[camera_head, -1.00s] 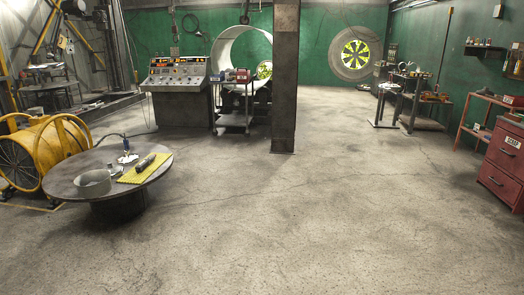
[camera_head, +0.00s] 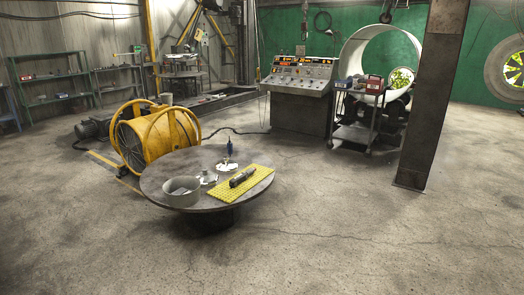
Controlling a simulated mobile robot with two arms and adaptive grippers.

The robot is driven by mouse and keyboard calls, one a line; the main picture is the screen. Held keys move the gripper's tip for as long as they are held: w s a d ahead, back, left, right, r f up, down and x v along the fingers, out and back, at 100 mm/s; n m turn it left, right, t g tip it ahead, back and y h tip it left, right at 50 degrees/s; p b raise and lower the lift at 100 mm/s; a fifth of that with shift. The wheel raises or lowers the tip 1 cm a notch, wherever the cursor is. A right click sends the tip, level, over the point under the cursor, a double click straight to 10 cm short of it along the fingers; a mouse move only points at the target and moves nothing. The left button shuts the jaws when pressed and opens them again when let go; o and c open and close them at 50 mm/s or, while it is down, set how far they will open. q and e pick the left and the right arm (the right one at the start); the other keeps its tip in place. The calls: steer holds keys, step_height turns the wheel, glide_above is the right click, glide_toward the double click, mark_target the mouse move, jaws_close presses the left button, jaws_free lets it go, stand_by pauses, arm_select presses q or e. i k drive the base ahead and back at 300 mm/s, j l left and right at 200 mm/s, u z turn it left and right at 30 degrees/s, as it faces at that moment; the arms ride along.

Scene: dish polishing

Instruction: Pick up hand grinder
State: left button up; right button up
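A dark, cylindrical hand grinder (camera_head: 243,177) lies on a yellow mat (camera_head: 226,191). The mat rests on the right part of a round grey table (camera_head: 165,159), left of the picture's middle. White pieces (camera_head: 208,178) lie beside the mat. Neither of my grippers shows in the view.
A yellow drum machine (camera_head: 158,138) stands close behind the table's left side. A control console (camera_head: 302,90), a cart (camera_head: 356,134) and a dark pillar (camera_head: 433,100) stand farther back. The concrete floor (camera_head: 350,235) in front and right of the table is clear.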

mark_target(240, 178)
steer(key=i+j+u, duration=0.25)
steer(key=i, duration=0.25)
steer(key=i+u, duration=0.2)
steer(key=i, duration=0.25)
steer(key=i+j+z, duration=0.45)
steer(key=i+j, duration=0.4)
steer(key=i+j+u, duration=0.2)
steer(key=i+j, duration=0.25)
steer(key=i+j+u, duration=0.15)
steer(key=i+j, duration=0.15)
steer(key=i, duration=0.25)
